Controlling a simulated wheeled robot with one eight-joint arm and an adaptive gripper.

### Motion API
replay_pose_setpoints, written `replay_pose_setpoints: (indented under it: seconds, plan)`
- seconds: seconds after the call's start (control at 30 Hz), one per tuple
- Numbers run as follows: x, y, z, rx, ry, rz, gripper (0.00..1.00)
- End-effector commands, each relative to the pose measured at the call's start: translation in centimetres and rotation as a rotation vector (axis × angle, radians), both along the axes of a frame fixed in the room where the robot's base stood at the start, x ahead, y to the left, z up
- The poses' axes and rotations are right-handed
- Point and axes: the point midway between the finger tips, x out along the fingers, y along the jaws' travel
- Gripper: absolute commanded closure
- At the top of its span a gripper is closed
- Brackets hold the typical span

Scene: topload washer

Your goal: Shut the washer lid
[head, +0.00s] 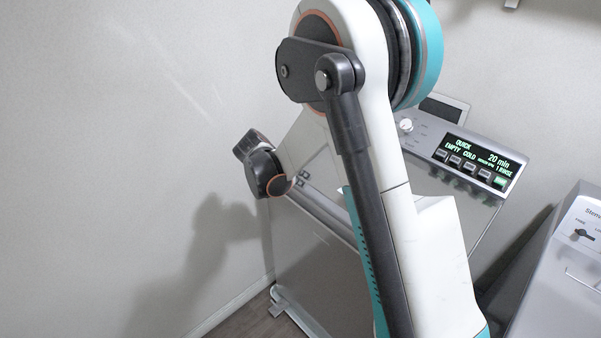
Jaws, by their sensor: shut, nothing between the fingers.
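The washer stands partly behind my arm. Its grey front (318,262) shows left of the arm, and its control panel (425,140) with a lit green display shows to the right. A dark wrist joint of mine with an orange ring is above the washer's left front corner. I cannot make out my gripper's fingers; they are out of sight.
A second grey appliance (562,270) with a knob stands close at the right of the washer. A pale wall (110,130) runs behind and left of the washer. A small strip of floor (245,325) shows at the bottom.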

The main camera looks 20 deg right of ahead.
Motion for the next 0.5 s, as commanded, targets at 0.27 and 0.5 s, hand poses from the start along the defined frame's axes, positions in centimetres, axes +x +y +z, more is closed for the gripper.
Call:
replay_pose_setpoints:
  seconds: [0.27,0.5]
  plan:
    - [-0.05,0.04,-0.69,0.0,-0.001,-0.001,1.0]
    - [-0.05,0.05,-0.78,0.0,0.0,-0.001,1.0]
